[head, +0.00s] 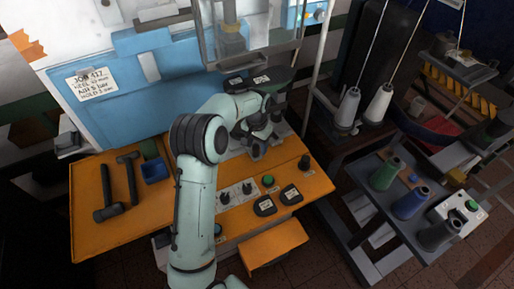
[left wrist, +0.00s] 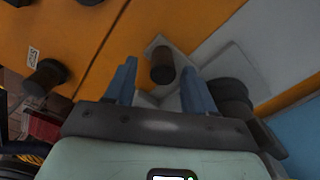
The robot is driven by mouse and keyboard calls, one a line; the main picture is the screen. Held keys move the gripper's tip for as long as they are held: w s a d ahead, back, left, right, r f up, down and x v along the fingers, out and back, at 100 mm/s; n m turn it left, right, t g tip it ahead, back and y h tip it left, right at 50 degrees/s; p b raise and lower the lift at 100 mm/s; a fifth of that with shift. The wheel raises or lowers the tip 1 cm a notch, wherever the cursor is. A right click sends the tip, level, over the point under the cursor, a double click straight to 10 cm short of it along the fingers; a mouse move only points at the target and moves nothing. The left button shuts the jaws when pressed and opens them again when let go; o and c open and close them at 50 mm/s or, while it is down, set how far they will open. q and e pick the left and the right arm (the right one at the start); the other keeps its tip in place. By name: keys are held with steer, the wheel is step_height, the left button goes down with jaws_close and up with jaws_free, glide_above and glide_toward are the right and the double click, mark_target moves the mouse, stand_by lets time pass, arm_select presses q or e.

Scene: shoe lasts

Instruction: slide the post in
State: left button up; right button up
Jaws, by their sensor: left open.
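A dark, short cylindrical post (left wrist: 163,66) stands on a grey plate (left wrist: 150,98) in the left wrist view. My left gripper (left wrist: 158,74) is open, with one blue finger on each side of the post. Gaps show between the post and both fingers, so it is not clamped. In the head view my left gripper (head: 254,146) is over the back of the orange bench, by the pale plate, and my own arm hides part of that area. I cannot tell which opening the post belongs in. My right gripper is not in view.
The orange bench (head: 140,225) holds two dark hammers (head: 128,165), a blue bin (head: 154,171), a green button (head: 268,180), black labelled pads (head: 264,206) and a black knob (head: 305,162). A blue machine (head: 130,95) stands behind. A cart (head: 375,228) with thread cones is right.

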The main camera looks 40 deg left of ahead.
arm_select(q)
step_height(320, 180, up, 5)
steer(key=shift+w+r, duration=0.1)
steer(key=shift+r, duration=0.1)
steer(key=shift+d+f, duration=0.15)
stand_by(0.5)
